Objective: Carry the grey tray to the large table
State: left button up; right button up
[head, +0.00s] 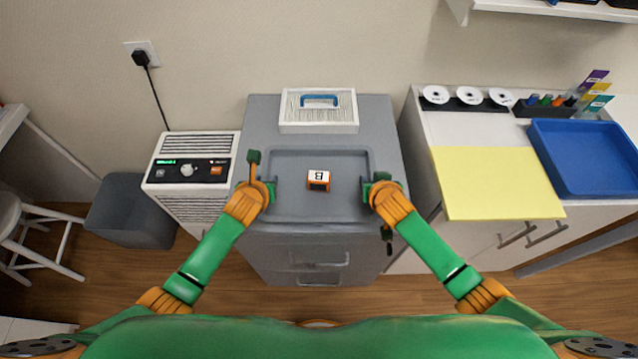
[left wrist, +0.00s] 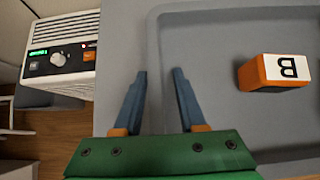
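The grey tray (head: 290,213) lies flat on top of a grey drawer cabinet. An orange block with a white face marked B (head: 318,180) sits inside it, and also shows in the left wrist view (left wrist: 275,74). My left gripper (head: 268,190) is at the tray's left edge. In the left wrist view its two fingers (left wrist: 160,75) stand apart, with the tray's left rim (left wrist: 152,45) between them. My right gripper (head: 372,188) is at the tray's right edge; its finger gap is too small to judge. The large table cannot be identified for certain.
The grey cabinet (head: 255,125) also bears a white box with a blue handle (head: 318,108) behind the tray. A white heater-like unit (head: 190,170) and grey bin (head: 130,215) stand left. A white counter (head: 460,130) at right carries a yellow sheet (head: 495,183) and blue tray (head: 585,155).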

pick_arm(q)
jog(key=shift+w+f, duration=0.25)
pick_arm(e)
jog(key=shift+w+f, duration=0.25)
pick_arm(q)
grip_shut()
pick_arm(e)
grip_shut()
dwell(0.9)
